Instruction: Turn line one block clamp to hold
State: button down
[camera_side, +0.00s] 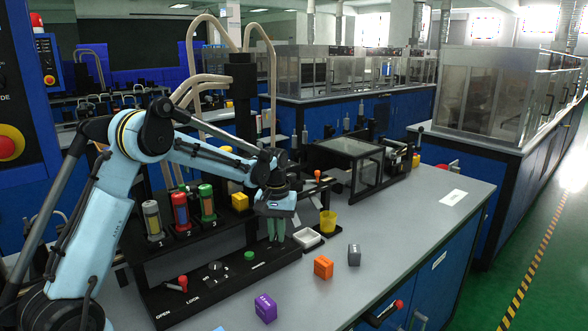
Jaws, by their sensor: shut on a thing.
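My gripper (277,231) points down, with pale green fingers close together, at the right end of a low black panel (225,293). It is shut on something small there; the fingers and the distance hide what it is. I cannot make out a label naming the line one block clamp. On the panel's left part is a red-handled lever (181,284) between the words OPEN and LOCK. To its right are a dark round knob (215,267) and a green button (249,256).
Three capped cylinders, including a red one (181,212), stand behind the panel. A white tray (307,238) and yellow cup (328,222) sit right of my gripper. Purple (265,308), orange (323,267) and grey (354,255) blocks lie on the front bench. The right bench is mostly clear.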

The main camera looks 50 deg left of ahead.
aim_at(277, 235)
jog(key=n, duration=0.4)
jog(key=shift+n, duration=2.9)
jog(key=c, duration=1.2)
grip_release()
jog(key=shift+o, duration=0.2)
jog(key=shift+r, duration=0.1)
notch_tip(277, 235, up, 12)
